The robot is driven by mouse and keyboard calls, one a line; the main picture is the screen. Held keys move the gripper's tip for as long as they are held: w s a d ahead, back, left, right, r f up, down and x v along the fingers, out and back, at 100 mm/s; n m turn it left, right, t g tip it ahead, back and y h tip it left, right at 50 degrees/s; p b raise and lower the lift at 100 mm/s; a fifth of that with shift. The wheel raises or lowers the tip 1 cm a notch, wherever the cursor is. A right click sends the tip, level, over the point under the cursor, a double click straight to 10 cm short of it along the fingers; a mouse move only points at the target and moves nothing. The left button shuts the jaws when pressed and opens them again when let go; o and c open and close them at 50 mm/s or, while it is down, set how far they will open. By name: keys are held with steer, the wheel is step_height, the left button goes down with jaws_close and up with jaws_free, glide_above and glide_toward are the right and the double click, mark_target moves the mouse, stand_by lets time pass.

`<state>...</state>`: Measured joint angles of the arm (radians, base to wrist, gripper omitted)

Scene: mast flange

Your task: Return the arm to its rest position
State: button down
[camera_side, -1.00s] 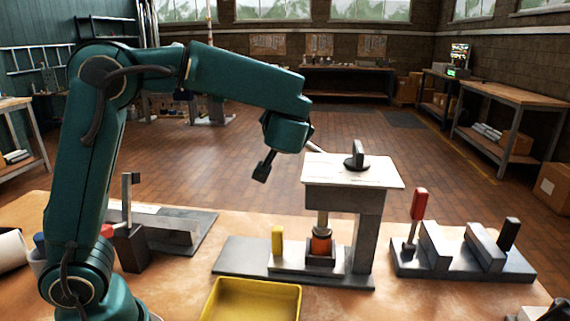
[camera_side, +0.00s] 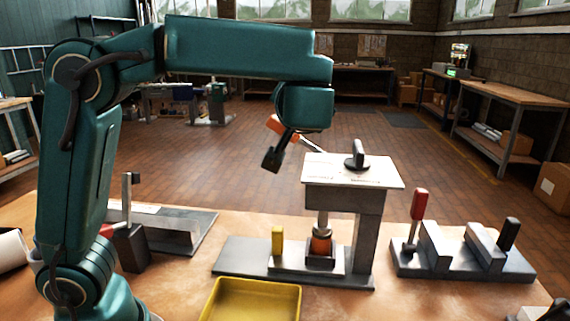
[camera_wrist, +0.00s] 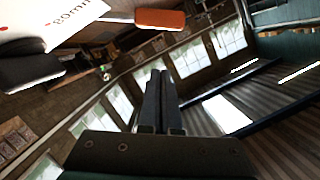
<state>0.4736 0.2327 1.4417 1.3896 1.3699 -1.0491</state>
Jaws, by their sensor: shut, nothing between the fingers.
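My gripper (camera_wrist: 157,85) shows in the wrist view as two long dark fingers lying together, shut with nothing between them. In the side view my wrist (camera_side: 305,107) hangs in the air up and left of the grey stand's white top plate (camera_side: 340,177), clear of the table. The small dark end below the wrist is empty and apart from the plate. A black handle (camera_side: 357,155) stands on the plate. The plate's lettered white surface (camera_wrist: 45,20) and what looks like the black handle (camera_wrist: 40,70) show at upper left in the wrist view.
A yellow tray (camera_side: 250,309) lies at the table's front. A grey fixture with a red-handled tool (camera_side: 418,205) stands at right. A dark block with an upright post (camera_side: 130,248) stands at left, near my arm.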

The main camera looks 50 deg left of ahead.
steer(key=f+v, duration=0.1)
steer(key=v, duration=0.3)
steer(key=s+a+r+n+g, duration=0.1)
steer(key=s+a+n+g, duration=0.15)
steer(key=s+a, duration=0.4)
steer(key=s+a+f+g+h, duration=0.2)
steer(key=s+f+h, duration=0.1)
steer(key=s+f, duration=0.2)
steer(key=s+d+f+m+h, duration=0.6)
steer(key=d+f+h, duration=0.3)
steer(key=d+f, duration=0.2)
steer(key=shift+s+d, duration=0.2)
steer(key=shift+d, duration=0.95)
